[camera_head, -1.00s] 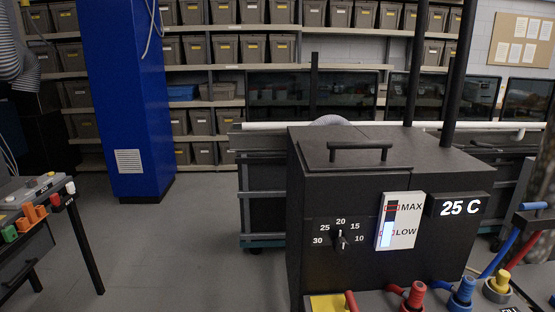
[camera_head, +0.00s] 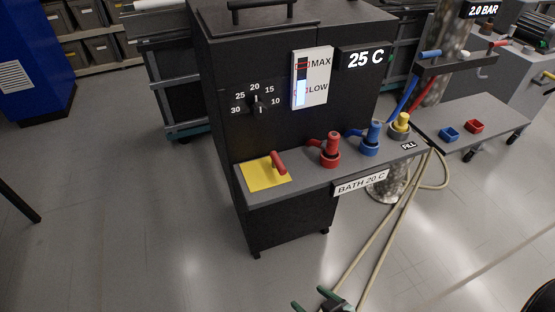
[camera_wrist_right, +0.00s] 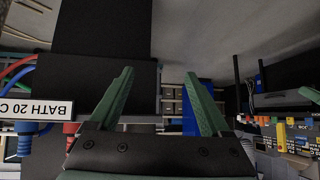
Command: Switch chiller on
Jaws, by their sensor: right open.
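The chiller (camera_head: 265,60) is a black box with a lid handle, in the upper middle of the head view. Its display (camera_head: 365,58) reads 25 C. Its dial (camera_head: 258,105) is marked 10 to 30, and its pointer appears to point up near 20. My right gripper (camera_head: 310,298) is at the bottom edge of the head view, below and apart from the chiller. In the right wrist view its green fingers (camera_wrist_right: 160,75) are spread and empty. My left gripper is out of view.
The shelf has red (camera_head: 330,150), blue (camera_head: 371,136) and yellow (camera_head: 400,123) fittings and a BATH 20 C label (camera_head: 360,184). Pale hoses (camera_head: 385,225) run down at the right. A low grey cart (camera_head: 470,125) stands right.

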